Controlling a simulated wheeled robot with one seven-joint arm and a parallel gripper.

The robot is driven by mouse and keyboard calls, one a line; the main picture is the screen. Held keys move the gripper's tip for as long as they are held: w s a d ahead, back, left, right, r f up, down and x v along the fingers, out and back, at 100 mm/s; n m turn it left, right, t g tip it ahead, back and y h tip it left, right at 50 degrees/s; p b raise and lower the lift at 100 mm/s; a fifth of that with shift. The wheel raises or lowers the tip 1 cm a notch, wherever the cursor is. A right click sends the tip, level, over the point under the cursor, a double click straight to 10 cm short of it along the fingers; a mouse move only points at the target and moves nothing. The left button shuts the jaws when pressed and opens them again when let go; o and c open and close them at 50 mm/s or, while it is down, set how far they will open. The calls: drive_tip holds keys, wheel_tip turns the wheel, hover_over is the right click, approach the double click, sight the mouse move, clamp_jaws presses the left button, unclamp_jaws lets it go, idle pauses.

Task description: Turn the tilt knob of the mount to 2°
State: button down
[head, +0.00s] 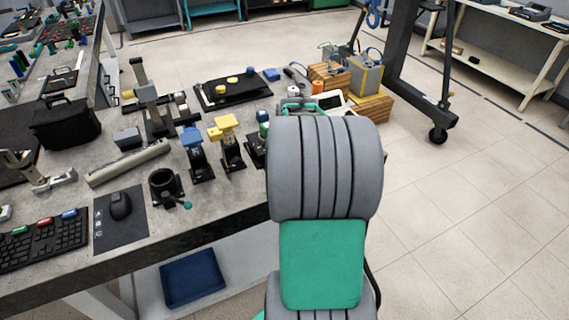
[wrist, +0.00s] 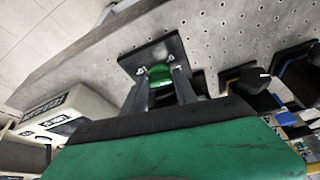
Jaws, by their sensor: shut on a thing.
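In the wrist view my gripper (wrist: 164,80) is shut on a green knob (wrist: 160,73), with one dark finger on each side of it. The knob sits over a square black base plate (wrist: 137,60) that lies on the perforated bench top. The rest of the mount is mostly hidden by my fingers and palm. In the head view a dark mount (head: 257,143) shows partly beside my grey and green arm, which covers what is to its right. My gripper is hidden there.
A yellow-topped mount (head: 228,140) and a blue-topped mount (head: 196,150) stand close to the left on the bench. A black round holder (head: 165,187) is nearer the front edge. A pale instrument (wrist: 65,115) lies left of my fingers in the wrist view.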

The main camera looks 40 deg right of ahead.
drive_tip(key=shift+r, duration=0.1)
idle(0.3)
drive_tip(key=c, duration=1)
unclamp_jaws()
drive_tip(key=shift+o, duration=0.2)
drive_tip(key=v, duration=0.7)
drive_tip(key=shift+r, duration=0.3)
drive_tip(key=shift+s+a+m, duration=0.1)
drive_tip(key=shift+a+m, duration=0.05)
drive_tip(key=shift+m, duration=0.15)
